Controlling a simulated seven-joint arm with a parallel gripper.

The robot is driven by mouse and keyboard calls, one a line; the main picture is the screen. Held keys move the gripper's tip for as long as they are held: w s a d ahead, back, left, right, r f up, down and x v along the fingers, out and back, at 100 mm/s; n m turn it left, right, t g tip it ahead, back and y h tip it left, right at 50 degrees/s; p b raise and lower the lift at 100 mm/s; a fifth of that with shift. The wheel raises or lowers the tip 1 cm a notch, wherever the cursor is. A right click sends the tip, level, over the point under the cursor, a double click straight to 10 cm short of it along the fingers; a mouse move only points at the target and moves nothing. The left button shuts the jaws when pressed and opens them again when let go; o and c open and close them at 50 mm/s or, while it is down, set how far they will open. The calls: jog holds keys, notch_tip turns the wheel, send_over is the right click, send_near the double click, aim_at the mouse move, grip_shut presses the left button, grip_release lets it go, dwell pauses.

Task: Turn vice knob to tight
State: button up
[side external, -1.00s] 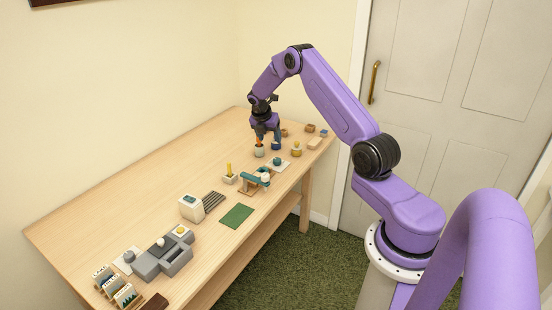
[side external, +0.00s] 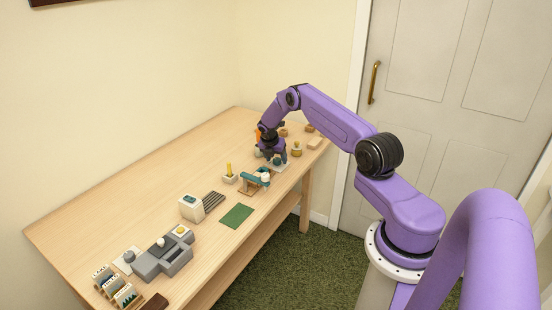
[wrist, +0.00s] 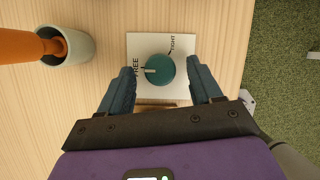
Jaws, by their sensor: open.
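The vice knob (wrist: 160,70) is a round teal dial on a white plate (wrist: 137,42) marked FREE at the left and TIGHT at the upper right. Its pale pointer line points toward the FREE side. In the wrist view my gripper (wrist: 160,80) is open, with one teal finger to the lower left of the knob and one to the lower right. I cannot tell whether either finger touches it. In the side external view my gripper (side external: 273,158) is low over the plate and hides most of the knob.
A pale cup holding an orange-handled thing (wrist: 70,45) stands left of the plate in the wrist view. The teal-and-wood vice (side external: 255,180) is close by in the side external view. A yellow object (side external: 297,149) and wooden blocks (side external: 315,142) stand behind. The table edge is near.

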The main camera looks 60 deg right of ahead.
jog(key=shift+f, duration=0.1)
jog(key=c, duration=1)
jog(key=shift+c, duration=0.2)
jog(key=shift+m, duration=0.3)
jog(key=shift+w+m+g, duration=0.2)
jog(key=shift+m+g, duration=0.7)
jog(key=shift+m, duration=1.2)
jog(key=shift+m+g+y, duration=0.3)
jog(key=shift+m, duration=0.3)
jog(key=o, duration=1)
jog(key=shift+o, duration=0.2)
